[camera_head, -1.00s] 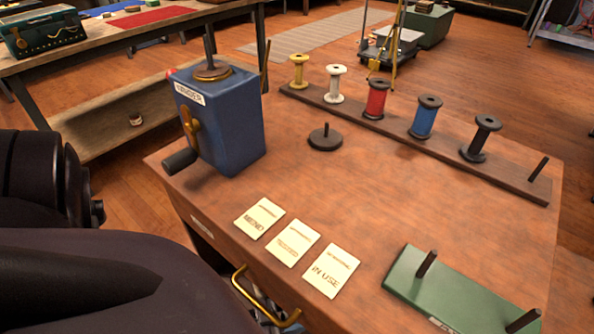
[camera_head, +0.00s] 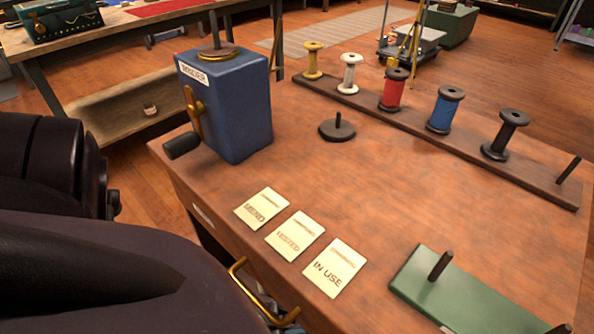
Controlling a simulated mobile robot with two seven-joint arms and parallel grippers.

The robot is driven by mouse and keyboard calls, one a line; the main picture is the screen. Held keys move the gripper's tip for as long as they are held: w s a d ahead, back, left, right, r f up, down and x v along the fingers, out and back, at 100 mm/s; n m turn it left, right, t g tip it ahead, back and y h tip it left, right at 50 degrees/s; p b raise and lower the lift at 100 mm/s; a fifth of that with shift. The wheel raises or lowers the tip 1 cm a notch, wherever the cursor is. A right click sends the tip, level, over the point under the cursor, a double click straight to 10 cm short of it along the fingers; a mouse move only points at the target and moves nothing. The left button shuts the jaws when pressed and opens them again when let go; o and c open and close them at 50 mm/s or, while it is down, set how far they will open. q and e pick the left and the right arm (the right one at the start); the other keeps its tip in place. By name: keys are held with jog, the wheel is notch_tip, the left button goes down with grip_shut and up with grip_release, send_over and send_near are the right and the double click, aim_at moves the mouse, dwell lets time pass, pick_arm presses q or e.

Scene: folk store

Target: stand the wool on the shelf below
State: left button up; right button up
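I cannot tell any wool for certain. A row of spools stands upright on a dark pegged rail (camera_head: 440,147): a yellow spool (camera_head: 313,61), a white spool (camera_head: 348,74), a red spool (camera_head: 393,91), a blue spool (camera_head: 445,110) and a black spool (camera_head: 505,135). Neither gripper is in view. Dark parts of my own body fill the lower left and hide what lies behind them.
The brown workbench (camera_head: 370,180) bears a blue cranked winder (camera_head: 240,115), a dark single-peg base (camera_head: 338,127), several cards (camera_head: 296,236) and a green pegged board (camera_head: 455,290). Its middle is clear. A cart (camera_head: 410,45) stands on the floor behind.

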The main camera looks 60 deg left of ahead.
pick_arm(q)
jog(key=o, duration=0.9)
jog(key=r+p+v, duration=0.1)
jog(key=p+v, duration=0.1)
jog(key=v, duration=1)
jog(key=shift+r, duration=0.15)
